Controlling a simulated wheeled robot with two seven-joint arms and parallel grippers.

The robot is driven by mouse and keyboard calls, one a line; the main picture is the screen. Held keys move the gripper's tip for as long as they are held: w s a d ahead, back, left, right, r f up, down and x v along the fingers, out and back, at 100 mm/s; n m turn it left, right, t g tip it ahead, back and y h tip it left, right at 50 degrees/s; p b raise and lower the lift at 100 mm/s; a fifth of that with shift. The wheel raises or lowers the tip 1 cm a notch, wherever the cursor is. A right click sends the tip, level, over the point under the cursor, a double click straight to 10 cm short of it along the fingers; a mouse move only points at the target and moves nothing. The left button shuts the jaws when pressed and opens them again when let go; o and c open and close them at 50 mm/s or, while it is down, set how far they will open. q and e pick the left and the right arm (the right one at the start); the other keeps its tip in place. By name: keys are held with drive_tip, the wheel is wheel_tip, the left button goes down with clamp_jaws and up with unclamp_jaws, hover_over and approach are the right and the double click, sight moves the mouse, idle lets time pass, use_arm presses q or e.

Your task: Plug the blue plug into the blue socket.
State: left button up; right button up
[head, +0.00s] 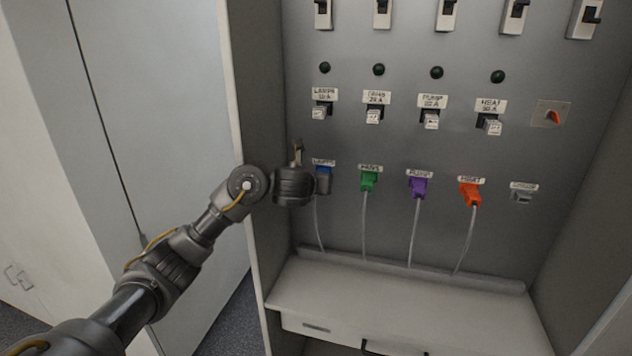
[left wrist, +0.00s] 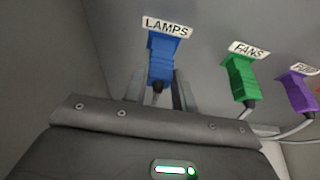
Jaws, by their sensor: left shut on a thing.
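The blue plug (head: 323,169) is at the panel directly under the LAMPS label, in line with the other plugs. In the left wrist view the blue plug (left wrist: 164,58) stands between my two grey fingers, with its cable hanging from its lower end. My left gripper (head: 324,184) is shut on it, reaching in from the left. The blue socket is hidden behind the plug, and I cannot tell how deeply the plug sits in it. My right gripper is not in view.
Green (head: 370,180), purple (head: 418,186) and orange (head: 470,192) plugs sit to the right, with cables hanging to the ledge (head: 400,300). A grey socket (head: 522,196) is at far right. Breaker switches are above. The cabinet's left wall (head: 262,130) is close to my gripper.

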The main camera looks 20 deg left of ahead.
use_arm(q)
drive_tip(key=o, duration=1)
drive_tip(key=shift+s, duration=0.1)
drive_tip(key=p+v, duration=1)
drive_tip(key=p, duration=0.1)
drive_tip(key=shift+s+r, duration=0.2)
drive_tip(key=shift+s, duration=0.15)
